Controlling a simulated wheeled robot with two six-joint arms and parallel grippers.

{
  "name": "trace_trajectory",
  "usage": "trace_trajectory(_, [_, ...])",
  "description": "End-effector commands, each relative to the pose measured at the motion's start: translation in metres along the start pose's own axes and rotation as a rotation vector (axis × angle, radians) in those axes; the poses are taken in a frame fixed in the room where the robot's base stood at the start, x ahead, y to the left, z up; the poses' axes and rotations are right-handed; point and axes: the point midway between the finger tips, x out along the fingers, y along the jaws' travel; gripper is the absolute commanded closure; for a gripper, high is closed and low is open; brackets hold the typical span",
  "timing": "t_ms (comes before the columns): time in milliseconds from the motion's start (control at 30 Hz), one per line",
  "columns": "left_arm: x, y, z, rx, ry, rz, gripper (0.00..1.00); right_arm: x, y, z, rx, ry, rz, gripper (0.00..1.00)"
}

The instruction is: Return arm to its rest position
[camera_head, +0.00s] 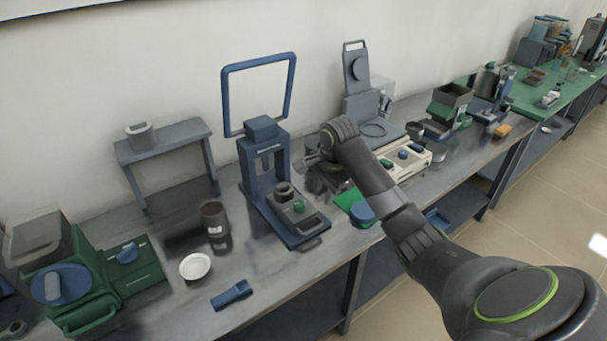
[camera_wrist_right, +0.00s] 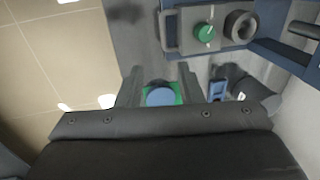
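My right arm (camera_head: 385,200) comes in from the lower right of the head view and reaches over the bench. Its gripper (camera_head: 325,178) is partly hidden behind the wrist, over the bench between the blue press-like device (camera_head: 262,175) and the white-and-grey instrument (camera_head: 405,158). In the right wrist view, the two fingers of the right gripper (camera_wrist_right: 160,72) stand apart with nothing between their tips. A blue round object (camera_wrist_right: 160,96) on a green mat shows beyond the gap; it also shows in the head view (camera_head: 362,213). My left gripper is not in view.
The grey bench (camera_head: 265,275) holds a brown jar (camera_head: 214,220), a white dish (camera_head: 195,266), a blue tool (camera_head: 232,294) and a green machine (camera_head: 70,285). A small grey stand (camera_head: 165,140) is near the wall. Open tiled floor (camera_head: 540,200) lies at the right.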

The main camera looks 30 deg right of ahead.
Motion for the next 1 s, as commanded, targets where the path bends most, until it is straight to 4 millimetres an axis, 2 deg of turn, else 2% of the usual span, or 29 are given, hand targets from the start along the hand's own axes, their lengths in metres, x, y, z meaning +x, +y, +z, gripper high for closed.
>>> trace_trajectory(233, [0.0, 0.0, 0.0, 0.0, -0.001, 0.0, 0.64, 0.004, 0.003, 0.002, -0.014, 0.001, 0.001, 0.67])
trace_trajectory(367, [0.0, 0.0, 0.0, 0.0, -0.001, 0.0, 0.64, 0.025, 0.025, 0.011, -0.117, 0.01, 0.005, 0.67])
trace_trajectory(533, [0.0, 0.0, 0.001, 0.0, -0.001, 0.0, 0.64, 0.067, 0.086, 0.034, -0.391, 0.032, 0.003, 0.67])
trace_trajectory(700, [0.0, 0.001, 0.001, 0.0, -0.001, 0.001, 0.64, 0.092, 0.154, 0.059, -0.677, 0.056, -0.009, 0.67])
trace_trajectory(867, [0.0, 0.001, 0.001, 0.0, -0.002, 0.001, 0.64, 0.097, 0.218, 0.08, -0.921, 0.088, -0.02, 0.67])
trace_trajectory(1000, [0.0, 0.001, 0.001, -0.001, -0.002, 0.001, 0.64, 0.089, 0.267, 0.093, -1.107, 0.124, -0.021, 0.67])
